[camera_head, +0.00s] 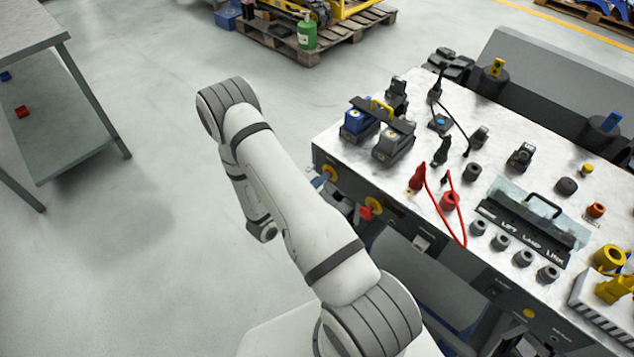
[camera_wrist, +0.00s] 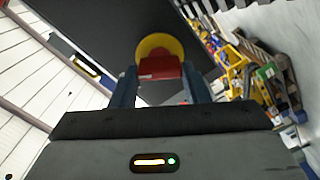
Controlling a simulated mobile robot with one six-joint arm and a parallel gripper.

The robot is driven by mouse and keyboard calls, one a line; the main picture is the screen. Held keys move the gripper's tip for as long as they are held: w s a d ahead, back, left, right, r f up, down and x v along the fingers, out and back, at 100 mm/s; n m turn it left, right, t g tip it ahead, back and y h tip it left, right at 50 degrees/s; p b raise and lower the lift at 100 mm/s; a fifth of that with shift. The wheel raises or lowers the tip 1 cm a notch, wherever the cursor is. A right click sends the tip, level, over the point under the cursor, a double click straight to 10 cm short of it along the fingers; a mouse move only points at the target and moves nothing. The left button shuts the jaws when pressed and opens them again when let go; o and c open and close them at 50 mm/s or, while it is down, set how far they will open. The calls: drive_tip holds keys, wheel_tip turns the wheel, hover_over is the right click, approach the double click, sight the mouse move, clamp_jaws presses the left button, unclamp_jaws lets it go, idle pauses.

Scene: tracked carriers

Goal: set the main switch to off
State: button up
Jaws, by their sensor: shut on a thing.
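The main switch shows in the head view as a red handle on a yellow disc (camera_head: 374,205), on the front side of the control desk. In the wrist view, a red handle (camera_wrist: 160,68) stands out from a round yellow plate (camera_wrist: 155,44) on a dark panel. My gripper (camera_wrist: 160,78) has its two blue-grey fingers on either side of this red handle and is shut on it. In the head view my arm hides most of the gripper. No position marks of the switch are readable.
The desk top (camera_head: 465,100) carries plugs, knobs, red leads and a labelled lever block (camera_head: 530,222). A grey table (camera_head: 70,160) stands at the left and a loaded pallet (camera_head: 315,45) at the back. Open floor lies between.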

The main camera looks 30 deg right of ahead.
drive_tip(key=n, duration=0.7)
drive_tip(key=shift+f, duration=0.2)
idle(0.4)
drive_tip(key=o, duration=1)
drive_tip(key=shift+b+v, duration=0.45)
drive_tip(key=shift+v, duration=3.45)
